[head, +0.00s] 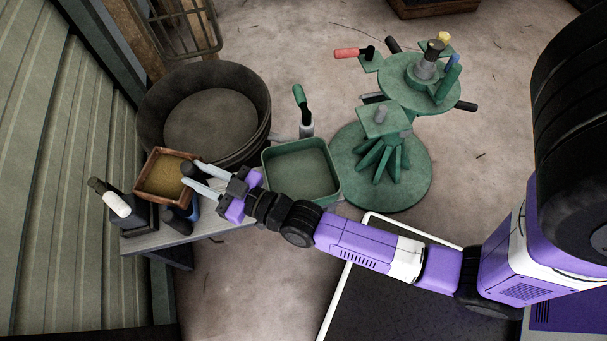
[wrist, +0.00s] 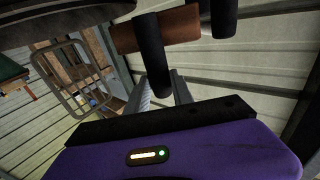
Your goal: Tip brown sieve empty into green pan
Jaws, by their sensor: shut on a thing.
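The brown sieve (head: 138,178) is a square, box-like frame at the left in the head view, roughly level, with yellowish-brown loose fill (head: 166,177) inside. Its brown wall (wrist: 180,25) shows at the top of the wrist view. My gripper (head: 186,176) is shut on a dark, rounded handle (wrist: 152,60) at the sieve's right side. The green pan (head: 268,181) is a square, open tray to the right of my gripper, and its inside looks empty. I cannot tell whether the sieve touches the bench below it.
A grey bench (head: 145,241) lies under the sieve, with a black-and-white bottle (head: 118,206) at its left. A large dark round tub (head: 262,105) stands behind. A green tool stand (head: 410,185) is right of the pan. A corrugated wall (head: 65,180) closes the left side.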

